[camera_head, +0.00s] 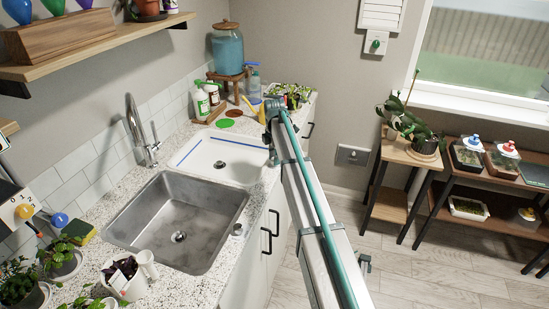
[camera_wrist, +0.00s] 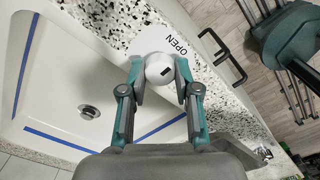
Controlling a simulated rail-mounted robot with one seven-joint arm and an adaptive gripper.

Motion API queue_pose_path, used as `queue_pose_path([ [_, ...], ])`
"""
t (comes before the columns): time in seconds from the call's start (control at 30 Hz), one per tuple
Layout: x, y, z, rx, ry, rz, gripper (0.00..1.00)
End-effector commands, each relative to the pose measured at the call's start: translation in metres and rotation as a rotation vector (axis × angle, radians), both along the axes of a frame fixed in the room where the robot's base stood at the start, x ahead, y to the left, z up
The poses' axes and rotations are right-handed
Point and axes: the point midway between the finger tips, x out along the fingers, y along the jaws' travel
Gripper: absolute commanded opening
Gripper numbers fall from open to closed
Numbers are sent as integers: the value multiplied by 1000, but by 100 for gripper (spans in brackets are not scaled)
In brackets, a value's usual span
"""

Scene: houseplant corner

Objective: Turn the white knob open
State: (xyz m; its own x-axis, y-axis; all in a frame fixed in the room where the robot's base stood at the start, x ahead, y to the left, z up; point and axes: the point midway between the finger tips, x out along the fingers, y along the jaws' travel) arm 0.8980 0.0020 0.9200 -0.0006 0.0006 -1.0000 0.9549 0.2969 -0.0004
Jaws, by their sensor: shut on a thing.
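The white knob (camera_wrist: 158,66) is round, with a short dark mark on its face. It sits at the counter edge beside a white plate (camera_wrist: 185,57) lettered OPEN. In the wrist view the mark lies to the right of the knob's centre, toward the lettering side. My gripper (camera_wrist: 159,76) has one finger on each side of the knob and is shut on it. In the head view my arm covers the knob and the fingers, so neither can be made out there.
A white basin (camera_head: 215,150) with blue tape lies left of my gripper. A steel sink (camera_head: 170,215) with a tall faucet (camera_head: 140,130) is nearer. Bottles and a blue dispenser (camera_head: 227,50) stand at the back. Black cabinet handles (camera_head: 274,222) stick out below the counter.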

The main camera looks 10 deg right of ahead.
Motion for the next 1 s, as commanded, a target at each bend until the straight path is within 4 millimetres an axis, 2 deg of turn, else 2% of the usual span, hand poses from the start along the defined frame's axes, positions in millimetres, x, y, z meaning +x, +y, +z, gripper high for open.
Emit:
queue_pose_path([
  [0.1, 1, 0, 1, 1, -2, 1, 0],
  [0.13, 1, 0, 1, 1, -2, 1, 35],
  [0.27, 1, 0, 1, 0, -2, 1, 56],
  [0.67, 0, 0, 5, -1, -1, -1, 57],
  [0.77, 1, 0, 14, 0, -2, -1, 57],
  [1.0, 1, 0, 58, 0, -3, 0, 57],
])
